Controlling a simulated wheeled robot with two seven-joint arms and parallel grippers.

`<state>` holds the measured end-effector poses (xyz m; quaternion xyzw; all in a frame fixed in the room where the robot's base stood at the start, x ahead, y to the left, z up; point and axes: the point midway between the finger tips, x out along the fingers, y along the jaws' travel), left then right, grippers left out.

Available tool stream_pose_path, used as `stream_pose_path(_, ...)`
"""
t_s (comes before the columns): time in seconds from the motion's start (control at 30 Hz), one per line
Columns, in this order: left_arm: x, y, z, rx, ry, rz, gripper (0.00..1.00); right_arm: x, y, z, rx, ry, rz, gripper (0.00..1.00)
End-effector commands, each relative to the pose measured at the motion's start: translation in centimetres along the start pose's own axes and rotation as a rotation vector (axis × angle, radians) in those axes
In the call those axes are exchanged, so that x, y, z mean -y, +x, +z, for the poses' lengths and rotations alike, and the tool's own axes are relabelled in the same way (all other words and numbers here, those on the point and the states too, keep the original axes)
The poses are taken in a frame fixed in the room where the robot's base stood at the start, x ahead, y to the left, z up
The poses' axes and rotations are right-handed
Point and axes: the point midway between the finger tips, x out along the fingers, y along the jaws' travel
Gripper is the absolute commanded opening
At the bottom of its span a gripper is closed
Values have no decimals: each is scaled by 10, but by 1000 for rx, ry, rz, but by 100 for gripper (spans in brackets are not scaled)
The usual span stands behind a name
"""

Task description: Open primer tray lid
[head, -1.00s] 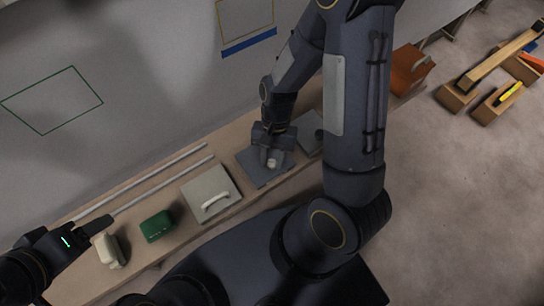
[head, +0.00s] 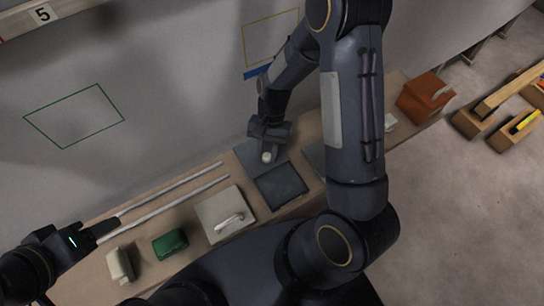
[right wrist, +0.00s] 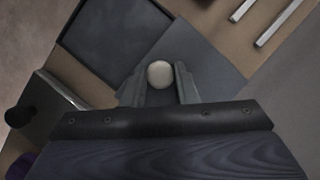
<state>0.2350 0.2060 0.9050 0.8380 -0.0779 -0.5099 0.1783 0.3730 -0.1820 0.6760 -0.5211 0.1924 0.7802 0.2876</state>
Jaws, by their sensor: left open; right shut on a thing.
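The primer tray lid (head: 246,151) is a flat grey plate with a round pale knob (head: 266,157). My right gripper (head: 268,146) is shut on the knob. The lid lies to the wall side of the dark square tray (head: 282,187), whose inside shows open and looks empty. In the right wrist view, the knob (right wrist: 160,74) is between the fingers, with the lid (right wrist: 205,62) around it and the dark tray (right wrist: 112,35) at upper left. I cannot tell whether the lid still touches the tray rim. My left gripper (head: 104,232) is open and empty at the bench's left part.
A pale box with a white handle (head: 224,212), a green block (head: 170,244) and a cream brush-like object (head: 119,265) stand along the bench. Two pale rods (head: 170,202) lie near the wall. An orange-brown box (head: 423,98) stands at the far right end.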

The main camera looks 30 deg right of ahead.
Motion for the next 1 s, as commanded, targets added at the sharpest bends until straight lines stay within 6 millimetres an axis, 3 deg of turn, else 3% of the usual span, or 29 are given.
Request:
stream_pose_path(0.27, 0, 0, 0, 0, 0, 0, 60, 0, -1, -1, 0, 1, 0, 0)
stream_pose_path(0.3, 0, 0, 0, 0, 0, 0, 60, 0, -1, -1, 0, 1, -1, 29)
stream_pose_path(0.47, 0, 0, 0, 0, 0, 0, 60, 0, 0, 0, 0, 1, 0, 48)
stream_pose_path(0.77, 0, 0, 0, 0, 0, 0, 60, 0, -3, 0, -1, 0, -1, 48)
stream_pose_path(1.0, -2, -5, -2, 0, 0, 0, 60, 1, -40, -1, -3, 0, -4, 48)
